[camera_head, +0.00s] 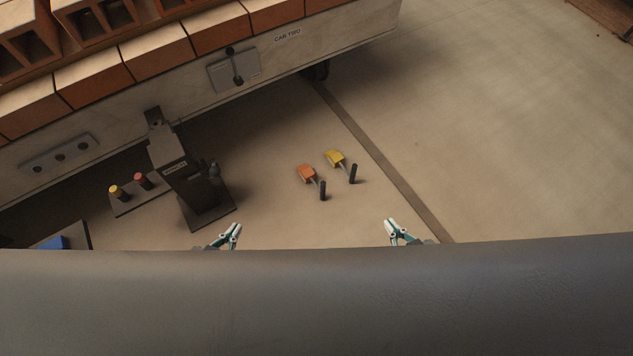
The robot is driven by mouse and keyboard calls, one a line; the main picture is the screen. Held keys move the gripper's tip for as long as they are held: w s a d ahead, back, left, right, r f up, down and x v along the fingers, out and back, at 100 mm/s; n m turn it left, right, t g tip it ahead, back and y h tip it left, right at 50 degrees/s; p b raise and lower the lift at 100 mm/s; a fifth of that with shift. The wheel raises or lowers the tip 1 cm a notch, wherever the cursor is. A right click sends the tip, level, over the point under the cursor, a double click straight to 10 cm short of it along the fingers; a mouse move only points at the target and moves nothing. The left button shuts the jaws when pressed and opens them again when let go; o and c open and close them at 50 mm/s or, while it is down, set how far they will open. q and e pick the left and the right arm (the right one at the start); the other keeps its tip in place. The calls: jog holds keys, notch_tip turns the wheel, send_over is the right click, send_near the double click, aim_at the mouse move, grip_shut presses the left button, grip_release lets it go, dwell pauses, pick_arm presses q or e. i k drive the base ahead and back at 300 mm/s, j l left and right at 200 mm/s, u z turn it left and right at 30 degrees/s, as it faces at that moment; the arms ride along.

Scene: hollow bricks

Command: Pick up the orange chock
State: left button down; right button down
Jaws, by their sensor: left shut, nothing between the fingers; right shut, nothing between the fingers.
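The orange chock (306,174) lies on the floor near the middle of the head view, with a dark upright handle (323,190) at its lower right. My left gripper (236,231) is shut and empty, below and to the left of the chock and well apart from it. My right gripper (389,224) is shut and empty, below and to the right of the chock, also apart from it. Only the ends of both grippers show above the grey edge at the bottom of the view.
A yellow chock (334,158) with its own dark handle lies just right of the orange one. A dark stand (185,172) and a plate with yellow and red knobs (140,194) are at left. A brick-laden car (300,50) stands behind. The floor at right is clear.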

aim_at(306, 172)
jog(key=i+j, duration=0.1)
jog(key=j, duration=0.85)
jog(key=i+j, duration=0.15)
jog(key=j, duration=0.3)
jog(key=j+z, duration=0.2)
jog(key=z, duration=1.2)
jog(key=i+z, duration=0.45)
jog(key=i+l, duration=0.05)
